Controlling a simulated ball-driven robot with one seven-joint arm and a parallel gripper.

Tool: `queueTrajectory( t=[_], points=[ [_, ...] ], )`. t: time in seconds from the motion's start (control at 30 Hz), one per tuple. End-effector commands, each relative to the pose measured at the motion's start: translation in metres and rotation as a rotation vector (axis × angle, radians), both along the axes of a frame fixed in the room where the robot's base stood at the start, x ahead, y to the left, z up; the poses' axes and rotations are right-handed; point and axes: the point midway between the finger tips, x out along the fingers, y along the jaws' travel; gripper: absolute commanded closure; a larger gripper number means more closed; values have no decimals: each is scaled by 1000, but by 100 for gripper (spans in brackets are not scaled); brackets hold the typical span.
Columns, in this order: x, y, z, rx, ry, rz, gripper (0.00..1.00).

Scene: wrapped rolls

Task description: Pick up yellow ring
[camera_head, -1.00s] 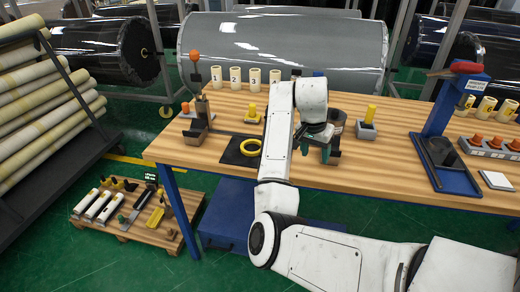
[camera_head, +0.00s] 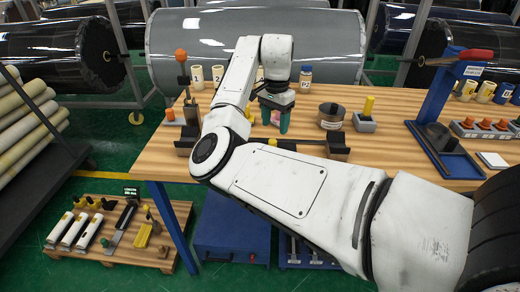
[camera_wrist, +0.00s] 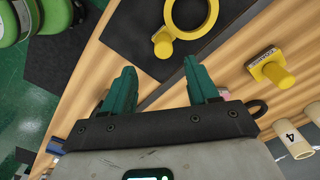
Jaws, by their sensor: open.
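In the wrist view the yellow ring (camera_wrist: 168,18) lies at the top, cut off by the frame edge, over a dark mat (camera_wrist: 218,42). A yellow knob-like piece (camera_wrist: 163,46) touches its lower left side in the picture; I cannot tell if it belongs to the ring. My gripper (camera_wrist: 160,78) has two teal fingers, open and empty, pointing toward the ring but apart from it. In the head view my gripper (camera_head: 274,117) is above the wooden table (camera_head: 385,152), and my arm hides the ring.
A yellow peg on a base (camera_wrist: 272,70) stands right of the ring in the wrist view. A cup marked 4 (camera_wrist: 295,145) is at lower right. In the head view a dark round container (camera_head: 331,115) and a blue stand (camera_head: 440,105) stand to the right.

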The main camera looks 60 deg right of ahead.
Motion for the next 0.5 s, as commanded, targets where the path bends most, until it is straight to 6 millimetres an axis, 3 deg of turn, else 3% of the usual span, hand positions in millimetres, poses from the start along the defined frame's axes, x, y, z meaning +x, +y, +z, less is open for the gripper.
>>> queueTrajectory(
  t=[0.1,0.5],
  points=[
    [0,1,-19,1,2,2,41],
    [4,1,-57,1,1,3,41]
  ],
)
